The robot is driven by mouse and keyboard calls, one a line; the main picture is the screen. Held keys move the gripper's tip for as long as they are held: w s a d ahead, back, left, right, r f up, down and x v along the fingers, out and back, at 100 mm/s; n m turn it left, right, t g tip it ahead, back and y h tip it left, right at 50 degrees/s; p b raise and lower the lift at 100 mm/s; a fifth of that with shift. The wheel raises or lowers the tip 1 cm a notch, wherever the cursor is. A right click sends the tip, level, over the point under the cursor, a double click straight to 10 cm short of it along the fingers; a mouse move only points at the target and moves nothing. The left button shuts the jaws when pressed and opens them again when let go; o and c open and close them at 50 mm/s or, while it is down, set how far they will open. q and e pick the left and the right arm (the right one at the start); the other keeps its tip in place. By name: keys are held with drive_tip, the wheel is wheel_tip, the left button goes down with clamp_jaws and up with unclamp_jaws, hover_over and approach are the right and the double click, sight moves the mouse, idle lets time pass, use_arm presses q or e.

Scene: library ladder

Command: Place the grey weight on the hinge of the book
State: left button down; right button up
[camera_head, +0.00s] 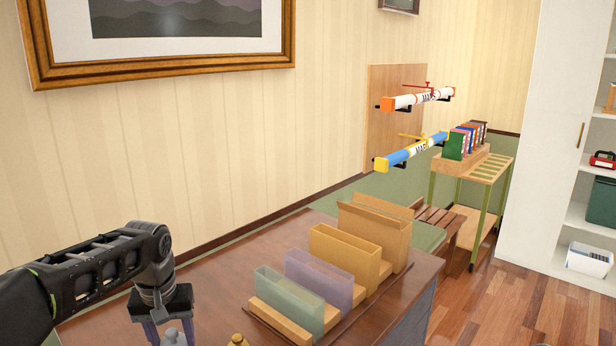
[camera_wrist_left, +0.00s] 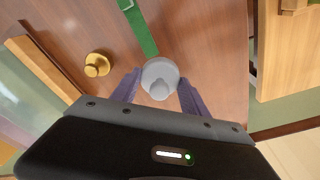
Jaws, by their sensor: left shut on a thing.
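The grey weight (camera_wrist_left: 160,76) is a round, knobbed piece between the two purple fingers of my left gripper (camera_wrist_left: 160,92) in the left wrist view. In the head view the weight (camera_head: 172,338) shows at the bottom edge, below my left gripper (camera_head: 167,332), which is shut on it. Whether the weight touches the surface under it is unclear. A green strip (camera_wrist_left: 140,30) runs over the brown surface just beyond the weight. I cannot make out the book or its hinge for sure. My right gripper is not in view.
A brass weight (camera_wrist_left: 97,64) stands left of the grey one; it also shows in the head view (camera_head: 238,341). Several coloured upright holders, one of them purple (camera_head: 318,275), line the desk (camera_head: 215,290) to the right. A framed picture hangs on the wall.

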use_arm(q)
drive_tip(key=w+d+m, duration=0.1)
drive_tip(key=d+m, duration=0.2)
drive_tip(key=d, duration=0.7)
drive_tip(key=shift+d+f, duration=0.25)
drive_tip(key=shift+a, duration=0.1)
